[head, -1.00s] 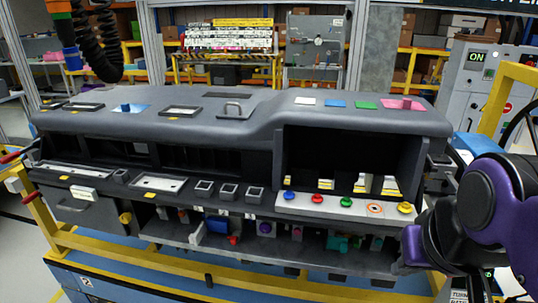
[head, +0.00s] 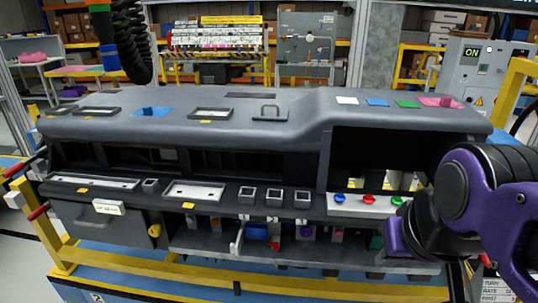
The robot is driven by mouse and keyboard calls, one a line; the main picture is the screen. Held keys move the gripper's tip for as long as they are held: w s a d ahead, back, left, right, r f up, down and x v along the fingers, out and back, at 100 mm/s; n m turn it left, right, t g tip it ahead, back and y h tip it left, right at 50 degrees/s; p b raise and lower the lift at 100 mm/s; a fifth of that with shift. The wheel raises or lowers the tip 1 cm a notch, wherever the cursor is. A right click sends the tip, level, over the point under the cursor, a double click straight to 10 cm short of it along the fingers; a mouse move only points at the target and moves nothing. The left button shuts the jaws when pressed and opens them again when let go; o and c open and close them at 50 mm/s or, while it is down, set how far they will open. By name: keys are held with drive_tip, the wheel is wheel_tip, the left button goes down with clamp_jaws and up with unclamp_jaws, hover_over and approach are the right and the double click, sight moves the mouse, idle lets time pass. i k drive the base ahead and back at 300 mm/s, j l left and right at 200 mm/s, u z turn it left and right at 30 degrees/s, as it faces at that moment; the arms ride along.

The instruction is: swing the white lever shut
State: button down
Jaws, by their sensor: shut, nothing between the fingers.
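The white lever (head: 237,237) stands on the lower front shelf of the dashboard module (head: 250,138), left of a blue block (head: 257,232). It is a thin, roughly upright white piece that sticks out toward the front. It is small in the picture, so its exact angle is hard to tell. My purple and black arm is at the right, in front of the module's right end and well apart from the lever. I see no gripper fingers.
A yellow-framed stand with a front rail (head: 190,258) carries the module. A grey drawer with a white handle label (head: 108,208) is at the left. Red, blue and green buttons (head: 368,199) line the right ledge, partly behind my arm. Space before the lever looks clear.

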sight(234, 248)
drive_tip(key=j, duration=1.2)
drive_tip(key=k+j, duration=0.1)
drive_tip(key=j, duration=0.2)
drive_tip(key=k, duration=0.25)
drive_tip(key=j+z, duration=0.05)
